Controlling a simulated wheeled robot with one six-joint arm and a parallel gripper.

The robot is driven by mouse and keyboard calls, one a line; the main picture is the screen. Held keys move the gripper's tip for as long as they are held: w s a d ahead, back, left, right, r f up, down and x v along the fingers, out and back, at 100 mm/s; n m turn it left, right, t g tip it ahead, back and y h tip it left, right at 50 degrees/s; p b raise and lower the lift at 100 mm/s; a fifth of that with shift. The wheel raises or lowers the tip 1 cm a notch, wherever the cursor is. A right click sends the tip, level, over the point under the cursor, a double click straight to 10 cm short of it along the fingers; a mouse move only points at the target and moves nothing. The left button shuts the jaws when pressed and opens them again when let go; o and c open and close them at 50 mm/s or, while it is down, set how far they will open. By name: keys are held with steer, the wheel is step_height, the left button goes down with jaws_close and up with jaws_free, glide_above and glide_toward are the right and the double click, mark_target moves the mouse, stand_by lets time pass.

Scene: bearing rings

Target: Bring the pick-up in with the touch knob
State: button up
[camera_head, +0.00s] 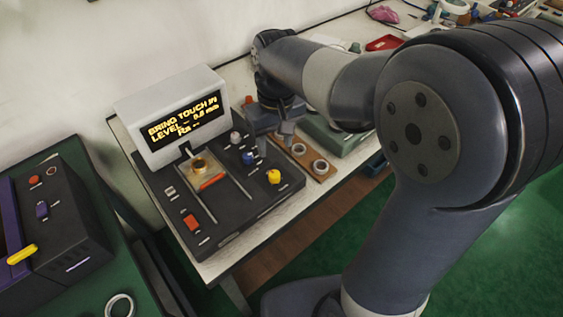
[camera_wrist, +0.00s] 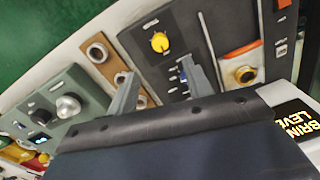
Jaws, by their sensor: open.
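The dark tester panel (camera_head: 235,215) carries a yellow knob (camera_head: 273,177), a blue knob (camera_head: 248,158) and a pale grey knob (camera_head: 235,137). Their labels are too small to read, so I cannot tell which is the touch knob. A brass-coloured ring (camera_head: 199,165) sits on the panel's stage beside an orange bar (camera_head: 212,181). The display (camera_head: 184,117) reads "BRING TOUCH IN", with a level line below. My gripper (camera_head: 275,139) is open and empty, above the panel's right edge near the blue knob. In the wrist view, the yellow knob (camera_wrist: 160,42) shows beyond my fingers (camera_wrist: 160,88).
A wooden strip with rings (camera_head: 299,149) lies right of the panel, with a green box (camera_head: 335,138) beyond it. A red switch (camera_head: 192,222) is at the panel's front. A dark device with a yellow lever (camera_head: 22,254) and a loose ring (camera_head: 119,306) are at left.

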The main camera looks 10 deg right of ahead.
mark_target(275, 173)
steer(key=f, duration=1)
steer(key=shift+s+a+f+b, duration=0.1)
steer(key=shift+a+f+b, duration=0.15)
steer(key=shift+b, duration=0.1)
steer(key=c, duration=1)
